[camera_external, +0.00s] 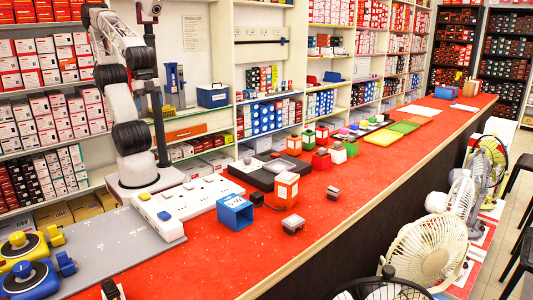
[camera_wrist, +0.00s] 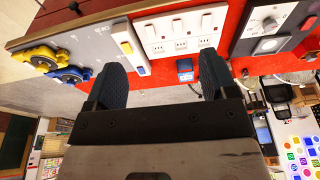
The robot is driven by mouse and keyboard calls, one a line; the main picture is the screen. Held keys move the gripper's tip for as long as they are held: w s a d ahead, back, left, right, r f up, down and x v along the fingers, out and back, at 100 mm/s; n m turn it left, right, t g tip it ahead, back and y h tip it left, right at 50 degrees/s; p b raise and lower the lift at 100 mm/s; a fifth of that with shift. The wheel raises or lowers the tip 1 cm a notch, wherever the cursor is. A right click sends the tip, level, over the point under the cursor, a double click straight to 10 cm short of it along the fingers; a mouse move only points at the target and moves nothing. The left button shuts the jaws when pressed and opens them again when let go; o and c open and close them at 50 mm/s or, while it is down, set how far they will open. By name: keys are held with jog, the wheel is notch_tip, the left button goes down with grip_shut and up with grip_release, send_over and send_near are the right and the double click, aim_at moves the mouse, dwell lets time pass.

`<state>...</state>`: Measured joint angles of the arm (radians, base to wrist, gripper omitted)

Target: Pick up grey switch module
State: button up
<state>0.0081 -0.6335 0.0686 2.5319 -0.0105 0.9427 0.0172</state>
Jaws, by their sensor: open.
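In the external view two small grey switch-like modules sit on the red counter: one (camera_external: 293,224) near the front edge, right of the blue open box, and one (camera_external: 333,192) farther back. I cannot tell which is the grey switch module. My gripper (camera_wrist: 162,75) is open and empty in the wrist view, its dark fingers spread wide. Neither small module can be made out between them. The gripper is not clearly seen in the external view, where my arm rises at the upper left.
A white socket strip (camera_external: 187,197), the blue open box (camera_external: 236,212) and an orange-and-white box (camera_external: 286,188) stand on the counter (camera_external: 300,255). Yellow and blue round devices (camera_external: 28,270) lie at front left. White fans (camera_external: 430,248) stand beyond the right edge. Shelves line the back.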

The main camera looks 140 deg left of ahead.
jog(key=w+v, duration=0.1)
jog(key=v, duration=0.4)
jog(key=w+a+r+m+g+y, duration=0.1)
jog(key=w+a+r+m+y, duration=0.3)
jog(key=w, duration=0.6)
jog(key=w+a+r+m+g+y, duration=0.1)
jog(key=w+a+m, duration=0.1)
jog(key=w+a, duration=0.65)
jog(key=w+a+r+m+y, duration=0.2)
jog(key=w, duration=1.1)
jog(key=w+a+f+m+g+y, duration=0.1)
jog(key=w+a+f+m+y, duration=0.15)
jog(key=w+a, duration=0.55)
jog(key=w+a+f+m+y, duration=0.2)
jog(key=w+a+f+m, duration=0.1)
jog(key=w, duration=0.9)
jog(key=w+a+f+m+g+y, duration=0.1)
jog(key=w+a+f+m+y, duration=0.15)
jog(key=w+a, duration=0.55)
send_near(332, 191)
jog(key=x, duration=0.3)
jog(key=shift+a, duration=0.1)
jog(key=shift+x, duration=1.25)
